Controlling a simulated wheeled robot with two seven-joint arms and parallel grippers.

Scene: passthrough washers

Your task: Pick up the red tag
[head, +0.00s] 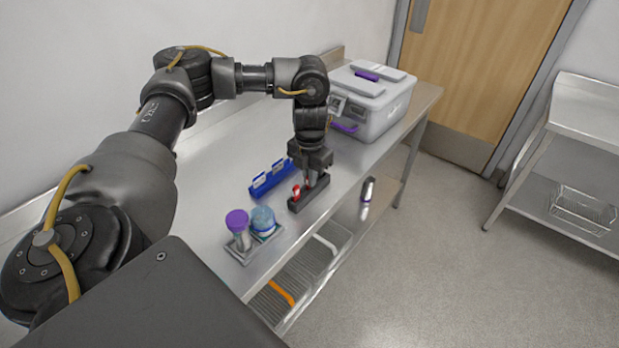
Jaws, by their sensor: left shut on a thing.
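A red tag (296,191) stands in a small dark holder (318,193) near the front edge of the metal table. My left gripper (311,182) points down over the holder. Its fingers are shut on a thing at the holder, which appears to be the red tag. The fingers partly hide the tag and the holder, and I cannot tell whether the tag is clear of its slot. My right gripper is not in view.
A blue rack (270,179) with pale tags lies behind the holder. A purple-capped container (237,222) and a blue-lidded jar (263,221) stand nearer. A grey lidded case (385,117) stands at the table's far end. A wire basket (583,209) sits on the right shelf.

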